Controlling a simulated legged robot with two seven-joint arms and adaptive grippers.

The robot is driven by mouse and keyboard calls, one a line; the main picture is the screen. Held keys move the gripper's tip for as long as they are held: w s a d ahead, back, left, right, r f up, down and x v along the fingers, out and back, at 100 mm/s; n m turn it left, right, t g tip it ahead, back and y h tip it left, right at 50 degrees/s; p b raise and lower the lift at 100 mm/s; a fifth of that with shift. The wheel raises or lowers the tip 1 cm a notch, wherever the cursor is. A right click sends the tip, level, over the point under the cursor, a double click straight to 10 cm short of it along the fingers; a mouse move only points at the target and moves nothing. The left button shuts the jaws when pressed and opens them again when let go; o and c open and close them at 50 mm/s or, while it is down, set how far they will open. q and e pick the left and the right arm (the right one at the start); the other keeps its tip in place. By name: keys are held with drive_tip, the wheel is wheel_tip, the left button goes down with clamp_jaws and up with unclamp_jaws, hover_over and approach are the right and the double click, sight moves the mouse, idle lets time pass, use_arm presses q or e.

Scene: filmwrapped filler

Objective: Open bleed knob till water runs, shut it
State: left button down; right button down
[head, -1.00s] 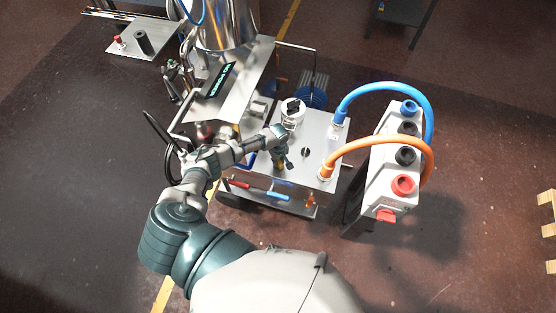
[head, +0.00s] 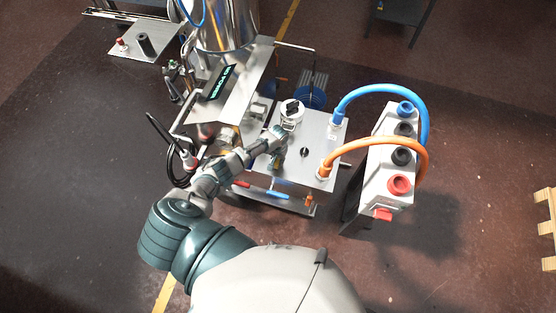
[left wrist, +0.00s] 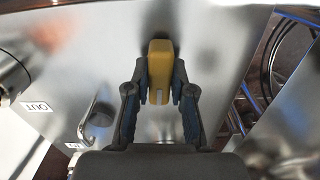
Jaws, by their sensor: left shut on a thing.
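In the left wrist view a yellow knob (left wrist: 160,68) stands upright from a shiny metal panel (left wrist: 215,35). My left gripper (left wrist: 160,85) is shut on it, one dark fingertip on each side. In the head view my left gripper (head: 277,158) is at the left part of the metal-topped unit (head: 318,135), and the knob is hidden or too small to tell. A small bent metal tube (left wrist: 88,118) shows on the panel in the left wrist view. I see no running water. My right gripper is not in view.
A blue hose (head: 385,88) and an orange hose (head: 370,144) arch from the unit to a grey box (head: 388,180) on the right. A black knob (head: 304,152) sits on the unit's top. Red and blue-handled tools (head: 262,189) lie on its front ledge. An "OUT" label (left wrist: 37,107) is on the panel.

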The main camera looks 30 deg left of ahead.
sight(278, 160)
use_arm(q)
drive_tip(key=m, duration=0.6)
drive_tip(key=shift+w+r, duration=0.1)
drive_tip(key=shift+m, duration=0.4)
drive_tip(key=c, duration=1)
unclamp_jaws()
wheel_tip(278, 160, up, 12)
drive_tip(key=shift+f, duration=0.2)
